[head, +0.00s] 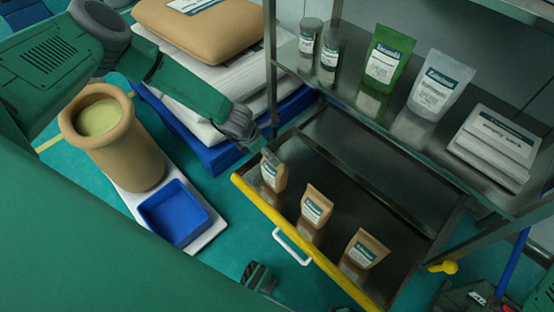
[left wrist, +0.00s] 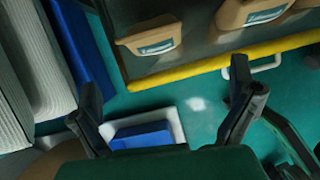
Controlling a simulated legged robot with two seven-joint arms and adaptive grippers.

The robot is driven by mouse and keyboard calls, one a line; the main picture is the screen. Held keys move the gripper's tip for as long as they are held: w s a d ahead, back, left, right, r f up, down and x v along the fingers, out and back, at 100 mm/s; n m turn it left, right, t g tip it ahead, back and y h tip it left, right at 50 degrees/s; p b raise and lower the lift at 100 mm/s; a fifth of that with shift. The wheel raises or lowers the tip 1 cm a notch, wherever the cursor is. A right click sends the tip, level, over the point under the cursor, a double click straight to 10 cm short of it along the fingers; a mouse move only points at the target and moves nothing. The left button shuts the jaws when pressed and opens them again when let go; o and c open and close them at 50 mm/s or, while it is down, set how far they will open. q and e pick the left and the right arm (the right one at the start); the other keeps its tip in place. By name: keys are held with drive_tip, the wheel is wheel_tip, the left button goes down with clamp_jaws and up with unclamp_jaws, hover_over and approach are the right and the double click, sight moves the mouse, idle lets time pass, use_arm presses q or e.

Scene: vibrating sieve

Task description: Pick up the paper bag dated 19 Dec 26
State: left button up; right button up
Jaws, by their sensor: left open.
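Three small brown paper bags with white and teal labels stand in the open drawer: a left one (head: 273,173), a middle one (head: 315,208) and a right one (head: 362,252). Their dates are too small to read. My left gripper (head: 266,147) is at the drawer's left end, just above the left bag. In the left wrist view my left gripper (left wrist: 165,98) is open with nothing between its fingers. Two brown bags show beyond it, one near (left wrist: 152,36) and one farther right (left wrist: 250,12). A dark ridged part low in the head view may be my right gripper (head: 258,278); its jaws are unclear.
The drawer has a yellow front edge (head: 298,238) and white handle (head: 291,247). The shelf above (head: 410,130) holds jars, a green pouch (head: 388,60), a white pouch (head: 440,85) and a sack stack (head: 495,140). A tan pot (head: 125,150) and blue tray (head: 174,212) stand left.

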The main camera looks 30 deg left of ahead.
use_arm(q)
drive_tip(key=w+a+f+n, duration=0.1)
drive_tip(key=w, duration=0.1)
drive_tip(key=b, duration=0.5)
hover_over(271, 166)
wheel_tip(271, 166, down, 7)
drive_tip(key=shift+d+f, duration=0.1)
drive_tip(key=shift+f, duration=0.05)
drive_tip(key=b+x, duration=0.3)
drive_tip(key=x, duration=0.1)
drive_tip(key=shift+w+a+f, duration=0.1)
drive_tip(key=shift+a+f, duration=0.05)
drive_tip(key=shift+a, duration=0.1)
drive_tip(key=shift+w+d+f, duration=0.1)
drive_tip(key=shift+w+f, duration=0.05)
drive_tip(key=shift+f, duration=0.05)
use_arm(e)
wheel_tip(271, 166, down, 8)
drive_tip(key=shift+w+a, duration=0.2)
drive_tip(key=shift+w, duration=0.1)
use_arm(q)
drive_tip(key=shift+r, duration=0.1)
use_arm(e)
drive_tip(key=shift+r, duration=0.1)
use_arm(q)
drive_tip(key=c, duration=1.1)
drive_tip(key=shift+c, duration=1.1)
